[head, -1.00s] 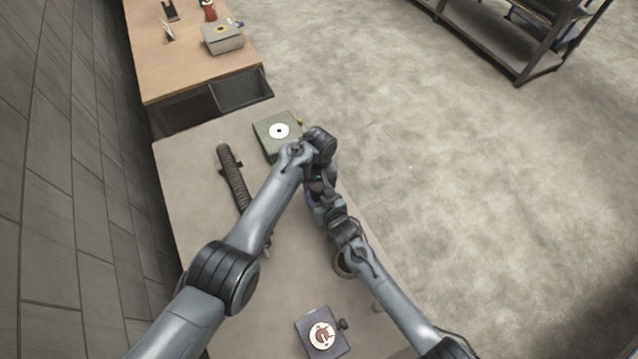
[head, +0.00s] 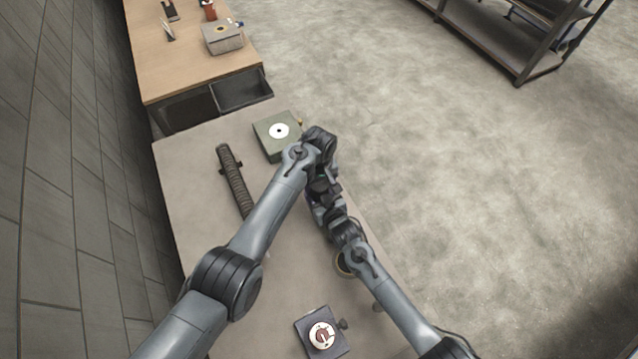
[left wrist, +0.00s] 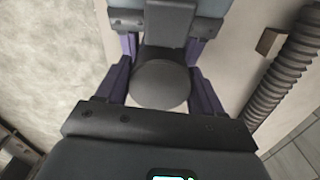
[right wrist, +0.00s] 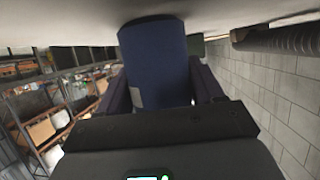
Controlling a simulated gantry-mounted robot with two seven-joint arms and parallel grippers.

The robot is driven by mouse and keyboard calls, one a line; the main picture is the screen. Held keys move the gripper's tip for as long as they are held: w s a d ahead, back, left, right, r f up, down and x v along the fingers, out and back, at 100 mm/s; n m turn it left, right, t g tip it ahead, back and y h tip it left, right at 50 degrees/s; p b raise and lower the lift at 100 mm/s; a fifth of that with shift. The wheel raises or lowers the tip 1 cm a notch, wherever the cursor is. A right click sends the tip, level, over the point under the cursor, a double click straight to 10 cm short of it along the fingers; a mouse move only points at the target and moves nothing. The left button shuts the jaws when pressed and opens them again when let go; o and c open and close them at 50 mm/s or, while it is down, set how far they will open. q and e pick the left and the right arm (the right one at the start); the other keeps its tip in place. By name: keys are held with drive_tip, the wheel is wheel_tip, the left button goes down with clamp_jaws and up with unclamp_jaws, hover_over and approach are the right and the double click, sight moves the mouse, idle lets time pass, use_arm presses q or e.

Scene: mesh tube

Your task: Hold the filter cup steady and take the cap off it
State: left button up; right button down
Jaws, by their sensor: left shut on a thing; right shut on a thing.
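The filter cup is a dark blue cylinder (right wrist: 158,62) between the fingers of my right gripper (right wrist: 162,88) in the right wrist view. A small pale label shows on its side. In the left wrist view a dark round top, seemingly the cap (left wrist: 160,85), lies between the purple fingers of my left gripper (left wrist: 163,76). Both grippers are shut on their things, the left one above the right. I cannot tell whether cap and cup are apart. In the head view my arms hide both.
A green box with a white disc (head: 279,131) stands behind the grippers. A ribbed dark tube (head: 234,180) lies to the left. A dark plate with a round dial (head: 321,335) lies in front. The grey table (head: 190,165) has clear room at its left.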

use_arm(q)
drive_tip(key=shift+r, duration=0.95)
drive_tip(key=shift+r, duration=2)
use_arm(e)
drive_tip(key=shift+c, duration=0.4)
unclamp_jaws()
use_arm(q)
drive_tip(key=shift+r, duration=0.1)
use_arm(e)
drive_tip(key=shift+s, duration=0.15)
